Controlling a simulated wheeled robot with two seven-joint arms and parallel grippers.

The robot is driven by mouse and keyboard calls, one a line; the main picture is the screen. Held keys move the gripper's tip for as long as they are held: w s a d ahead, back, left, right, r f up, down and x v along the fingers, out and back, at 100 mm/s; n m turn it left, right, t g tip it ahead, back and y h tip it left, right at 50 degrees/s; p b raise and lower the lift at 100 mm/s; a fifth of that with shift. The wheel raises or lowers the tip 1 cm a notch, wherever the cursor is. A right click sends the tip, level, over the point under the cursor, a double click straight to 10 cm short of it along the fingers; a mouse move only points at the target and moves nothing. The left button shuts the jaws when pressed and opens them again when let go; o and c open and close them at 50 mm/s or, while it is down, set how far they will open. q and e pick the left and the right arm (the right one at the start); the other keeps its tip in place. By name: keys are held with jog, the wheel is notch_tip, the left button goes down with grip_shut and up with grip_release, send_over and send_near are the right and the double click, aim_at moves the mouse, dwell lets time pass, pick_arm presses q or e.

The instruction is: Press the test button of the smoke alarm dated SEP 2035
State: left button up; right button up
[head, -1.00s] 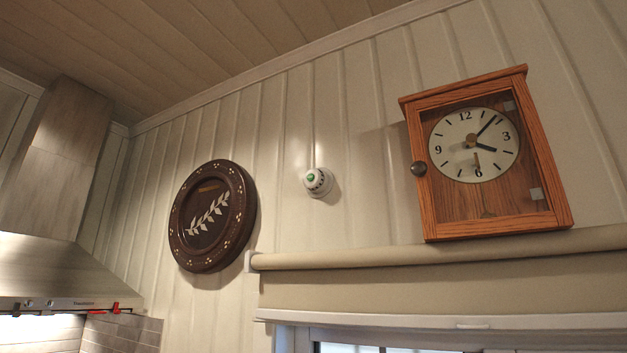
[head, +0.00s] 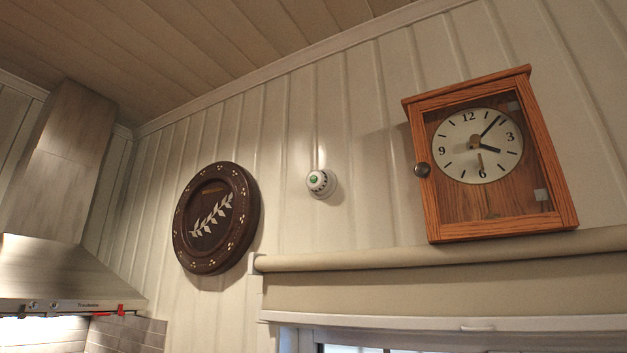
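A small round white device (head: 321,184) with a green spot on its face and dark slots around its side is fixed high on the panelled wall, between a plate and a clock. It looks like a smoke alarm. No date can be read on it at this size. No other alarm shows in the head view. Neither of my grippers is in view.
A dark round plate (head: 216,218) with a white leaf pattern hangs left of the device. A wooden clock case (head: 490,160) hangs to its right. A rolled blind (head: 440,254) sits above a window. A metal range hood (head: 62,185) stands at far left.

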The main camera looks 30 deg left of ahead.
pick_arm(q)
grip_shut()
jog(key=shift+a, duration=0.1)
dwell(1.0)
